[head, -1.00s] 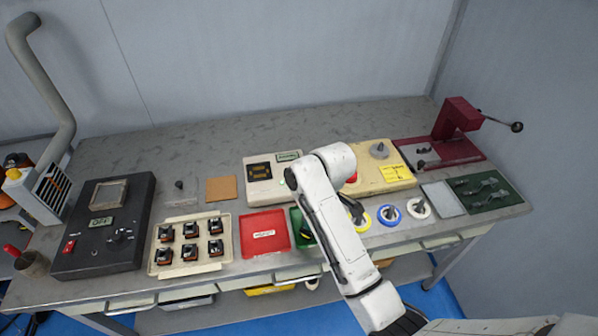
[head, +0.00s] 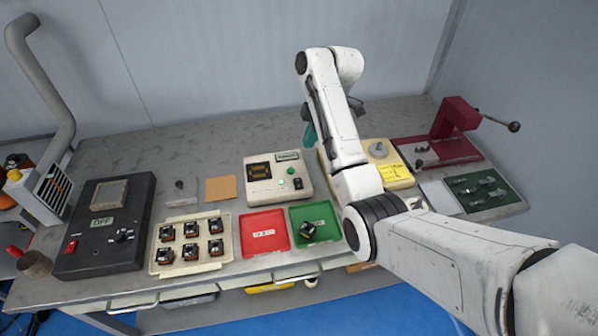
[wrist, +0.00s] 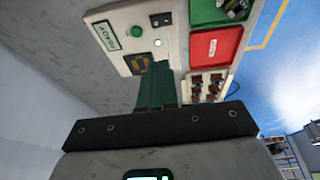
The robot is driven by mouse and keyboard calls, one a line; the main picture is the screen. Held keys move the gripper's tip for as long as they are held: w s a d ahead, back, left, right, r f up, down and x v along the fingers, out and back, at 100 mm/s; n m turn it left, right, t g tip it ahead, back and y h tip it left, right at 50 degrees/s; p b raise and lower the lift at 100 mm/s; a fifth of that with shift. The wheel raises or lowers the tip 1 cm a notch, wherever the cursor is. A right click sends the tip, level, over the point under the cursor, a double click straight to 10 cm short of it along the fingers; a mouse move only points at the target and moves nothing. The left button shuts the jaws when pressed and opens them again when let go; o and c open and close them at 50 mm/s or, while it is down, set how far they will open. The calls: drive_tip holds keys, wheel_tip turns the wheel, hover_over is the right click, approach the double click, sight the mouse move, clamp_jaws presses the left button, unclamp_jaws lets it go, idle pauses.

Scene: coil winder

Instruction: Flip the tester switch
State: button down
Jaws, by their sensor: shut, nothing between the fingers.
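The cream tester box (head: 262,191) stands mid-bench, with a dark display, a green button (head: 291,170) and a black rocker switch (head: 298,183). Which way the switch is tipped is too small to tell. My gripper (head: 309,132) is behind and right of the tester, above the bench, apart from the switch. Its teal fingers are shut and empty in the wrist view (wrist: 157,70), overlapping the tester's display edge there.
A green tray (head: 325,234) with one dark part and a red tray (head: 264,246) lie in front. A part tray (head: 155,262) and a dark box (head: 80,262) with a red switch and "OFF" display are left. A cream-yellow unit (head: 400,181) is right, partly behind my arm.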

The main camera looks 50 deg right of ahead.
drive_tip(key=shift+f, duration=0.1)
drive_tip(key=b, duration=0.3)
approach(295, 181)
drive_tip(key=x, duration=0.5)
drive_tip(key=shift+a, duration=0.1)
drive_tip(key=shift+f, duration=0.55)
